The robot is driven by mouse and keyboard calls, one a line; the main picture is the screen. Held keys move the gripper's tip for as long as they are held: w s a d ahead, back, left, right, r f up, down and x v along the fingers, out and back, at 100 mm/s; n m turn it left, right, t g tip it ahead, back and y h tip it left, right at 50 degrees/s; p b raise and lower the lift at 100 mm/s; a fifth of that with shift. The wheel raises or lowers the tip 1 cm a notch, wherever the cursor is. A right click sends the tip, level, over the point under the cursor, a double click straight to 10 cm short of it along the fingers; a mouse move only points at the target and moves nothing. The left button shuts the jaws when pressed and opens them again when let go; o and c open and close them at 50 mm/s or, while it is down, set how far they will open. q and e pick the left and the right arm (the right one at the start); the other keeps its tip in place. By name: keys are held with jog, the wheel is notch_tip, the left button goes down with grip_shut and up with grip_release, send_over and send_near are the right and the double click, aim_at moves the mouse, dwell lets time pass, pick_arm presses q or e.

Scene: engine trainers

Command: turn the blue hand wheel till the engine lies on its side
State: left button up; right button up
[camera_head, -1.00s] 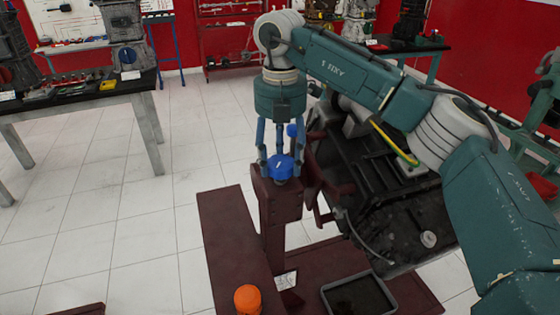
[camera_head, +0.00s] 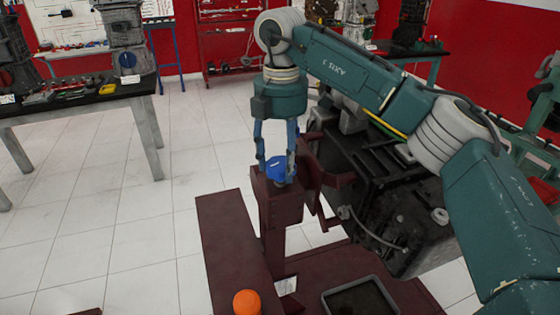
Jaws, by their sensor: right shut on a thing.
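The blue hand wheel (camera_head: 277,169) sits on top of the dark red post of the engine stand (camera_head: 277,207). My right gripper (camera_head: 276,163) comes down on it from above, its blue-grey fingers shut around the wheel. The dark engine (camera_head: 385,195) is held on the stand to the right of the post, tilted, and partly hidden behind my right arm. My left gripper is not in the picture.
An orange cap (camera_head: 247,302) and a grey tray (camera_head: 360,300) are at the stand's base. A workbench (camera_head: 80,108) with tools stands at the left. White floor is clear between bench and stand.

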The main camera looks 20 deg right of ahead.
aim_at(283, 161)
jog(key=shift+w+d+r, duration=0.15)
jog(key=shift+r, duration=0.1)
jog(key=o, duration=1.1)
jog(key=shift+o, duration=0.2)
jog(key=shift+d+f, duration=0.15)
notch_tip(283, 161, up, 12)
